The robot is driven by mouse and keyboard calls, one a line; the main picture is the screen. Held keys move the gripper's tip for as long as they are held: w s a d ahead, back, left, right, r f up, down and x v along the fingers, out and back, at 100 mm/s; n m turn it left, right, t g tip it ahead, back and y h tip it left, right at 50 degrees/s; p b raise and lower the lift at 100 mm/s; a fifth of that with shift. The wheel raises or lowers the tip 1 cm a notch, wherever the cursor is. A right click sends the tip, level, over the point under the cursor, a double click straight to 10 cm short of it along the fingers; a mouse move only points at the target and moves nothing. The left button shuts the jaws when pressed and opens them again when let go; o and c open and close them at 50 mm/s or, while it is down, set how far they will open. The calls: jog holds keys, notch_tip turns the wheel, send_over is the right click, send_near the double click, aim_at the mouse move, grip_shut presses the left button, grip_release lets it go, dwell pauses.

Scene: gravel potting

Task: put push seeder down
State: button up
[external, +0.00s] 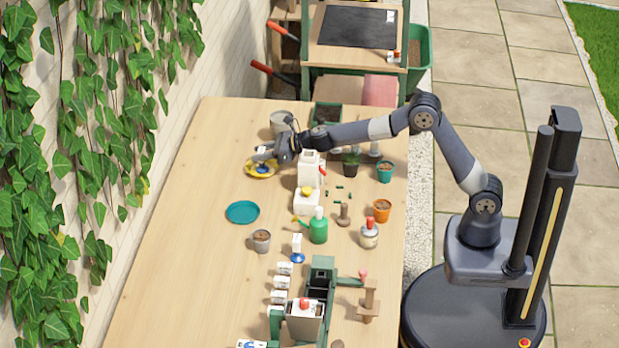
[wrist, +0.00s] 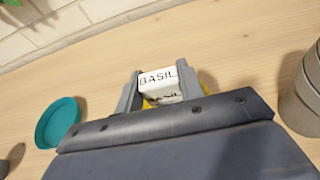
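My gripper (external: 265,152) reaches to the far left part of the table, over a yellow saucer (external: 259,171). In the wrist view my gripper (wrist: 159,88) has its fingers on both sides of a white block labelled BASIL (wrist: 157,78), which appears to be the push seeder, and it is shut on it. Some blue shows just under the fingers in the external view. Yellow shows behind and below the block in the wrist view. I cannot tell whether the seeder touches the saucer; its lower part is hidden.
A teal saucer (external: 243,212) lies on clear wood nearby. A grey pot (external: 281,122) stands just behind my gripper. The table's left side is free.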

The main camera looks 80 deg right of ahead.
jog(key=o, duration=0.4)
jog(key=shift+o, duration=0.2)
jog(key=shift+r, duration=0.2)
jog(key=b+v, duration=0.1)
jog(key=v, duration=1.1)
jog(key=shift+b, duration=0.3)
